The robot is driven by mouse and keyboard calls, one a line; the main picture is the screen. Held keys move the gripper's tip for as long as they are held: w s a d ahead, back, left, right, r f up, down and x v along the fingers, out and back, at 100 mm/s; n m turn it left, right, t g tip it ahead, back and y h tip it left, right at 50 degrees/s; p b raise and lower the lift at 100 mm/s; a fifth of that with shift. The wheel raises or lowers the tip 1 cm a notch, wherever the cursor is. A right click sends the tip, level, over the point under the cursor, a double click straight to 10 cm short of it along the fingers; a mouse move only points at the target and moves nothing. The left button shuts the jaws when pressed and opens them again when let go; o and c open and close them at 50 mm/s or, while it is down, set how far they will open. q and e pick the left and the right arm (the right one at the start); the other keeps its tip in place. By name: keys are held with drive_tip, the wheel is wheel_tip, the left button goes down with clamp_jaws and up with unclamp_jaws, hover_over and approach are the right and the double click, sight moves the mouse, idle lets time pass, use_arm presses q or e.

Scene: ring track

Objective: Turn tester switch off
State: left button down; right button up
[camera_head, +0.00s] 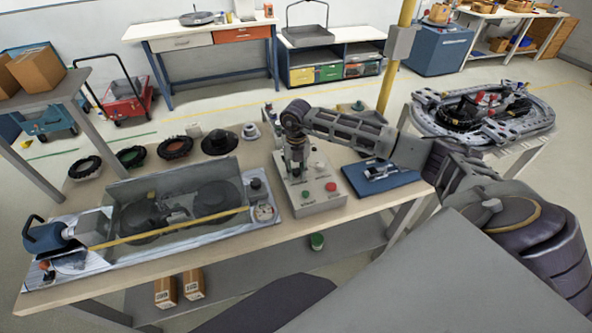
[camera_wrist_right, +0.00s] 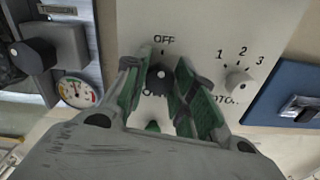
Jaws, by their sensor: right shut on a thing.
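The tester (camera_head: 320,200) is a light grey box on the workbench, with a green and a red button at its front. Its black switch knob (camera_wrist_right: 160,82) sits below the OFF label in the right wrist view, with a light dot on it; a label beneath is partly hidden. I cannot tell which way the knob points. My right gripper (camera_head: 296,165) reaches down onto the tester panel. In the right wrist view its green-padded fingers (camera_wrist_right: 160,68) are closed around both sides of the knob. The knob is hidden in the head view. My left gripper is not in view.
A selector knob (camera_wrist_right: 238,78) marked 1, 2, 3 is right of the switch. A gauge (camera_wrist_right: 75,91) is at the left. A blue tray (camera_head: 388,187) lies right of the tester. Black rings (camera_head: 176,147) and a metal fixture (camera_head: 180,240) occupy the bench to the left.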

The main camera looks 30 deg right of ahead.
sight(296, 170)
drive_tip(key=o, duration=1.1)
drive_tip(key=shift+r, duration=6.05)
drive_tip(key=shift+s+f, duration=0.1)
